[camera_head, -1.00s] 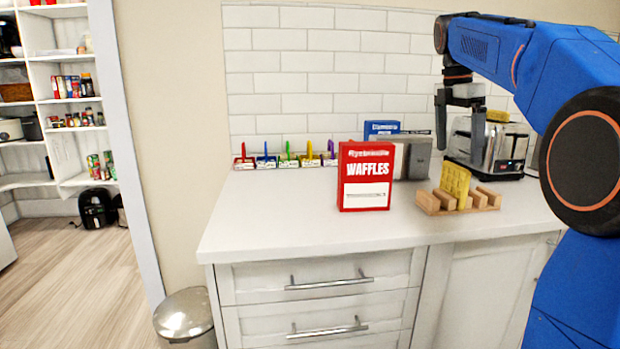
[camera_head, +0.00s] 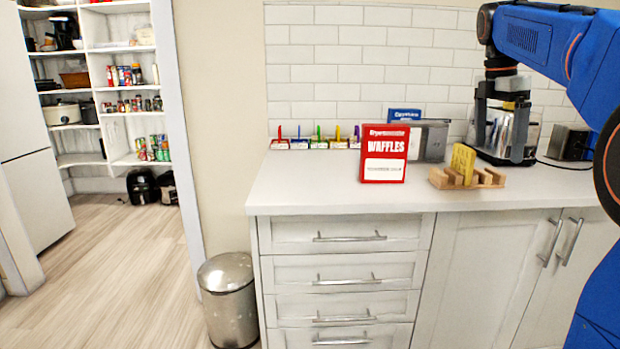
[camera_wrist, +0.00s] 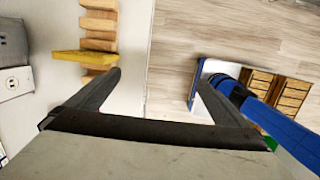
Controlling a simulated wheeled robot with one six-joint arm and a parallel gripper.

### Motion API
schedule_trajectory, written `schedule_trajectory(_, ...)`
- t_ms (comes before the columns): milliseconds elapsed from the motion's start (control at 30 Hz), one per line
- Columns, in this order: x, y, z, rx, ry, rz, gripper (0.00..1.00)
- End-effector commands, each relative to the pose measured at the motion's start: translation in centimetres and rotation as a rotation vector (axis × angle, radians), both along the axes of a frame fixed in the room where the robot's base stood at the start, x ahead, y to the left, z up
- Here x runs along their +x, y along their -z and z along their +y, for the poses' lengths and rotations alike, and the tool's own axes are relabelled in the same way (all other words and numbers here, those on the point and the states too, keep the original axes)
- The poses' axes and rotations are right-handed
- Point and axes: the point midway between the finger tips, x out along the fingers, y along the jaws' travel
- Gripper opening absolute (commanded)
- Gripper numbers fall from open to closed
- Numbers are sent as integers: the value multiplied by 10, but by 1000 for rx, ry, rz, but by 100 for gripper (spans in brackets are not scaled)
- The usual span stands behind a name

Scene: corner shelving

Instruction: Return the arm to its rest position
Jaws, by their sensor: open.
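In the wrist view the open fingers (camera_wrist: 158,82) lie over the counter's edge and the floor. My blue arm reaches in from the right edge of the head view. A wooden rack (camera_head: 492,178) with a yellow waffle (camera_head: 463,160) standing in it is on the counter, left of and below the gripper. The rack (camera_wrist: 100,22) and waffle (camera_wrist: 80,57) also show in the wrist view.
A red waffles box (camera_head: 385,153) stands on the white counter (camera_head: 310,190), with a blue box (camera_head: 405,115) and a grey appliance (camera_head: 434,142) behind it. A metal bin (camera_head: 228,300) stands left of the drawers. Floor (camera_head: 110,265) at left is open.

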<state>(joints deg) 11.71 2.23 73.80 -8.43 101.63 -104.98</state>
Motion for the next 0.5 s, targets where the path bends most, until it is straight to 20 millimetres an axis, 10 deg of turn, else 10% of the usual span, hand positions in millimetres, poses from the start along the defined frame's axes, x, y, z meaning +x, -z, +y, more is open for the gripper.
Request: schedule_trajectory(500, -38, 23, 27, 15, 193, -86, 100)
